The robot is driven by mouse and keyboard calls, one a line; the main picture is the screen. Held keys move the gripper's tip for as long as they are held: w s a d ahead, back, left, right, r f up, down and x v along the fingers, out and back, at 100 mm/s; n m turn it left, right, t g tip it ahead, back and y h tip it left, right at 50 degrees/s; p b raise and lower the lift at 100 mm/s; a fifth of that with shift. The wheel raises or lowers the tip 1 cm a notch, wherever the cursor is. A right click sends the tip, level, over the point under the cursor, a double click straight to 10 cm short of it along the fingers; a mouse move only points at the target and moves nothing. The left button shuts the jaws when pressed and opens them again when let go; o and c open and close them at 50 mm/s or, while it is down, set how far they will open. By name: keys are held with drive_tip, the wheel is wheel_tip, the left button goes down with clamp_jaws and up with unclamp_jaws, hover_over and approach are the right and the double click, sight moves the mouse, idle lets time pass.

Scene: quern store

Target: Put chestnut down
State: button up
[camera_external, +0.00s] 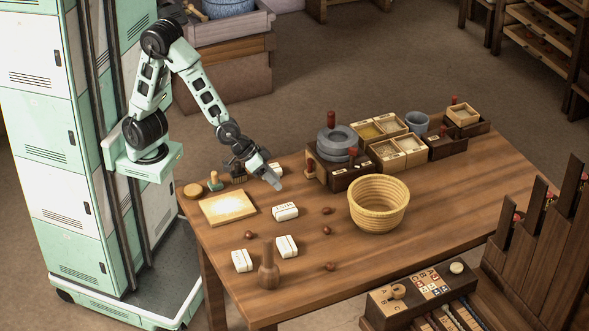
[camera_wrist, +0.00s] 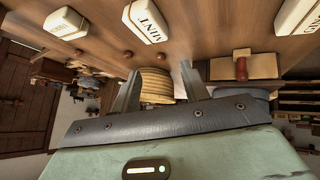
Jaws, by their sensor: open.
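Several small brown chestnuts lie apart on the wooden table: one near the basket (camera_external: 326,211), one in front of it (camera_external: 327,230), one nearer the front edge (camera_external: 330,266), and one at the left (camera_external: 248,234). My gripper (camera_external: 275,183) is above the table's back left part, behind the MINT packet. Its fingers also show in the wrist view (camera_wrist: 160,85); they are apart with no chestnut between them. I cannot tell which chestnut the task means.
A woven basket (camera_external: 379,220) stands mid-table. White packets, one marked MINT (camera_external: 285,211), lie at the left near a wooden bottle-shaped object (camera_external: 268,270) and a pale board (camera_external: 229,208). A quern (camera_external: 337,142) and boxes (camera_external: 410,150) fill the back. The table's right side is clear.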

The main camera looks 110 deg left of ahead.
drive_tip(key=s+a+g, duration=0.4)
drive_tip(key=s+a, duration=0.9)
drive_tip(key=a, duration=0.2)
drive_tip(key=shift+r, duration=0.15)
drive_tip(key=shift+o, duration=0.2)
drive_tip(key=s+a+g, duration=0.2)
drive_tip(key=s+a, duration=0.1)
drive_tip(key=s, duration=0.4)
drive_tip(key=s+a+n+g, duration=0.1)
drive_tip(key=s+a+g, duration=0.1)
drive_tip(key=s, duration=0.6)
drive_tip(key=shift+s+a+r+h, duration=0.15)
drive_tip(key=shift+s+a+h, duration=0.15)
drive_tip(key=shift+a, duration=0.15)
drive_tip(key=shift+w, duration=0.1)
